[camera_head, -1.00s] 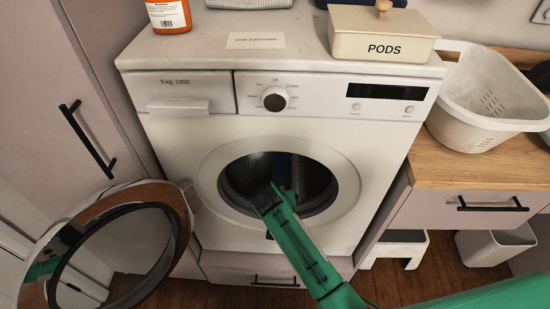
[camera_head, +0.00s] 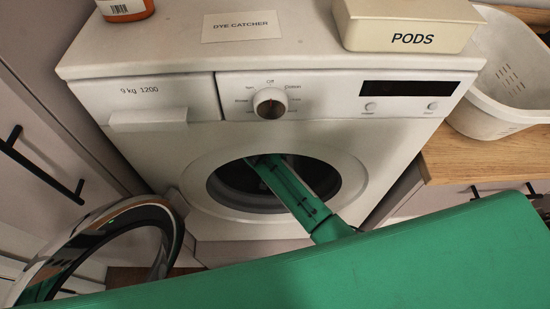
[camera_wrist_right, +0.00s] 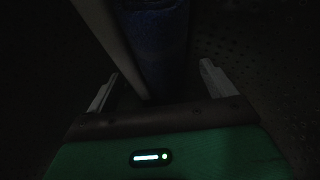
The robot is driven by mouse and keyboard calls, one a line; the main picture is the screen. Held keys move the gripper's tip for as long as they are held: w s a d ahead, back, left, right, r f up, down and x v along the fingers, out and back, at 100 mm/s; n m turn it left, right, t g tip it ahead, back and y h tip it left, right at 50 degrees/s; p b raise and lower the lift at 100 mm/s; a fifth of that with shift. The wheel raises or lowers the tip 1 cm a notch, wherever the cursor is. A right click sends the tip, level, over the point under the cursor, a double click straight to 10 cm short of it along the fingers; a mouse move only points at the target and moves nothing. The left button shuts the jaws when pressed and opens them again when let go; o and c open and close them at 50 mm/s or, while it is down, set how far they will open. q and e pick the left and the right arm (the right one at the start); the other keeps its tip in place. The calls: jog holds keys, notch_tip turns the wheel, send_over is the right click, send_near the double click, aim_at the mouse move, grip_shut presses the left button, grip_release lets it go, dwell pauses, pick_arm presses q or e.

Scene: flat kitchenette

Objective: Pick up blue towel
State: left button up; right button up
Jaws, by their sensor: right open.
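The blue towel (camera_wrist_right: 156,45) shows in the dark right wrist view, straight ahead inside the drum, as a rolled or upright blue shape. My right gripper (camera_wrist_right: 158,82) is open, with one finger on each side of the towel's near end. I cannot tell whether the fingers touch it. In the head view my green right forearm (camera_head: 295,192) reaches into the washing machine's round opening, and its gripper is hidden inside. The washing machine (camera_head: 160,165) stands with its door (camera_head: 35,262) swung open to the left. My left gripper is out of view.
A pale bar (camera_wrist_right: 108,38) crosses the wrist view at the left of the towel. The opening's rim (camera_head: 352,160) surrounds my arm. The pods box (camera_head: 385,30), a dye catcher card (camera_head: 241,27) and an orange bottle (camera_head: 125,8) stand on top. A white basket (camera_head: 500,75) is at right.

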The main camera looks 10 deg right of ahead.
jog(key=shift+x, duration=0.85)
jog(key=shift+c, duration=0.5)
jog(key=c, duration=1)
jog(key=shift+r, duration=0.15)
